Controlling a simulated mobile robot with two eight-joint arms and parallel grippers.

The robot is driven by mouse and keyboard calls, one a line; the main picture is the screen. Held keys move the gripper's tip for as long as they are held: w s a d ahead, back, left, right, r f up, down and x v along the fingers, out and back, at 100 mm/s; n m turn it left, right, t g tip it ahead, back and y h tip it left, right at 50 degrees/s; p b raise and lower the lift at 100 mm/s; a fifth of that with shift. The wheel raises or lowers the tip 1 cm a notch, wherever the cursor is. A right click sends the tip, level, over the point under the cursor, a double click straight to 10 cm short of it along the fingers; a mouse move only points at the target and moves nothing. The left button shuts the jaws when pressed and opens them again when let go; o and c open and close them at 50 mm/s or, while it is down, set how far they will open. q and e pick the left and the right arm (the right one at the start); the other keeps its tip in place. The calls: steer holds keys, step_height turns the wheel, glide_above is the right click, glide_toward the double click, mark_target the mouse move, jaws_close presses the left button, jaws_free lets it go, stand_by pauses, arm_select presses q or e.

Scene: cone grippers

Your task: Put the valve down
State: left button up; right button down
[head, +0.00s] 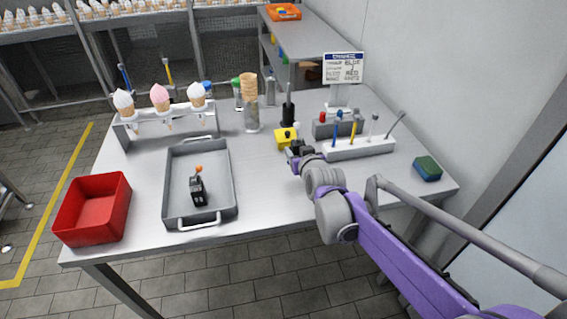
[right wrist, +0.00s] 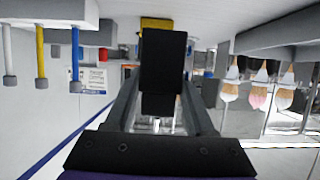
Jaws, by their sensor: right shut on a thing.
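My right gripper (head: 296,154) is low over the middle of the table. In the right wrist view its fingers (right wrist: 160,112) are closed around a dark block (right wrist: 163,70). A yellow piece with a black spot (head: 286,137) is right at the gripper's tip; its yellow also shows behind the block in the right wrist view (right wrist: 158,22). I take this yellow and black piece to be the valve. I cannot tell whether it touches the table. A small black device with an orange knob (head: 197,187) stands in the grey tray (head: 228,205). My left gripper is not in view.
A red bin (head: 95,218) is at the front left. A cone rack (head: 140,132) and a stack of cones (head: 249,88) stand behind the tray. A tool holder (head: 345,150) and a green-blue sponge (head: 427,168) are at the right. The table between tray and gripper is clear.

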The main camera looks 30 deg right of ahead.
steer(key=shift+f+b, duration=0.75)
steer(key=shift+f, duration=2.45)
steer(key=shift+f, duration=0.1)
steer(key=shift+f, duration=0.15)
steer(key=shift+c, duration=1.2)
jaws_free()
